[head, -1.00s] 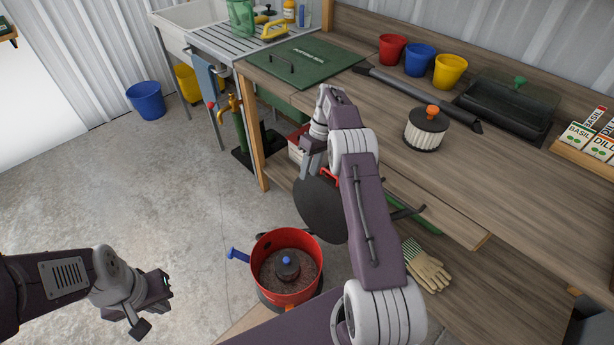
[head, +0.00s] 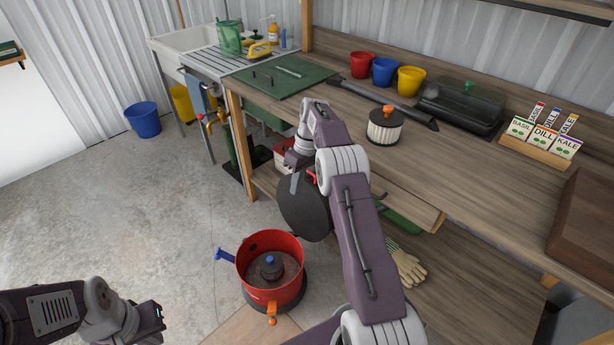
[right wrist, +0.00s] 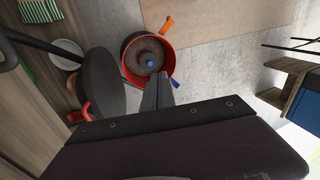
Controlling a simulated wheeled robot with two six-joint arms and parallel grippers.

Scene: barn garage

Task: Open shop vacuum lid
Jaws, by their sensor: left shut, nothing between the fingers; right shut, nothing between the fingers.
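The shop vacuum's red drum (head: 254,285) stands open on the floor, with a dark inside and a blue-topped part in its middle. A blue latch (head: 224,255) sticks out at its left and an orange latch (head: 271,314) at its front. The dark round lid (head: 305,215) is tipped up on edge beside the drum, apart from its opening; its hinge is hidden. The right wrist view shows the lid (right wrist: 97,85) left of the fingers. My right gripper (head: 295,182) is shut and empty close to the lid. My left gripper (head: 157,318) is shut and empty, left of the drum.
The workbench (head: 480,185) holds a filter (head: 384,128), a black tube (head: 380,101), pots and a green mat (head: 285,75). Gloves (head: 406,265) lie on its lower shelf.

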